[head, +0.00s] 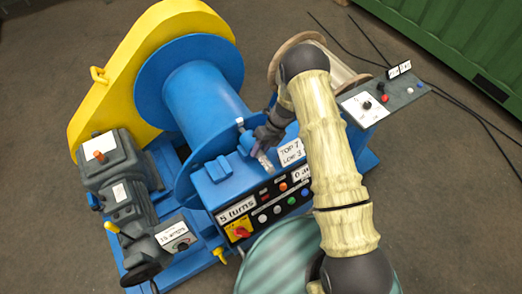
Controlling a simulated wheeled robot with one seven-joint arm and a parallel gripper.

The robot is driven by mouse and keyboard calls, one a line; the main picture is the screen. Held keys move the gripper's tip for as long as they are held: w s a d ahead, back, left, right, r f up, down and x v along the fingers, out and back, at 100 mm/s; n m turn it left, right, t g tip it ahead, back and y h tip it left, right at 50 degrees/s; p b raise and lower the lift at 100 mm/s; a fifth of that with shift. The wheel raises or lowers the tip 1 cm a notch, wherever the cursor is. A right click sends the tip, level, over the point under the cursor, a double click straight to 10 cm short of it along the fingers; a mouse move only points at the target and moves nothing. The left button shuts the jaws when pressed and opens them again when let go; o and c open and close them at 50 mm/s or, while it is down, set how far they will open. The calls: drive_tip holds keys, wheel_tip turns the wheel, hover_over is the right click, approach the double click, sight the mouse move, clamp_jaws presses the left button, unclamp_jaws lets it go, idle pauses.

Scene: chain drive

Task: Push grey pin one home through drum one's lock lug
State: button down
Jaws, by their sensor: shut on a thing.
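The blue winch drum (196,88) lies between two round blue flanges in the middle of the head view. A small blue lug (246,141) stands by the near flange, above the control box. A short light grey pin (240,124) shows at this lug, at the left of my gripper. My dark gripper (254,138) reaches down to the lug from the right and is shut on the grey pin. The grip and the lug's hole are partly hidden, so how deep the pin sits cannot be told. A second light grey piece (265,161) shows just below the gripper.
A yellow chain guard (135,68) and grey motor (116,172) stand left. The blue control box (262,205) with labels and buttons is just below the gripper. A wooden-flanged spool (299,47) and grey switch panel (390,97) are right, partly behind my arm.

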drive_tip(key=shift+w+a, duration=0.2)
drive_tip(key=shift+w, duration=0.1)
drive_tip(key=c, duration=0.9)
unclamp_jaws()
drive_tip(key=shift+r, duration=0.1)
drive_tip(key=b+v, duration=0.5)
drive_tip(key=v, duration=1.2)
drive_tip(key=shift+d+r, duration=0.1)
drive_tip(key=shift+d, duration=0.05)
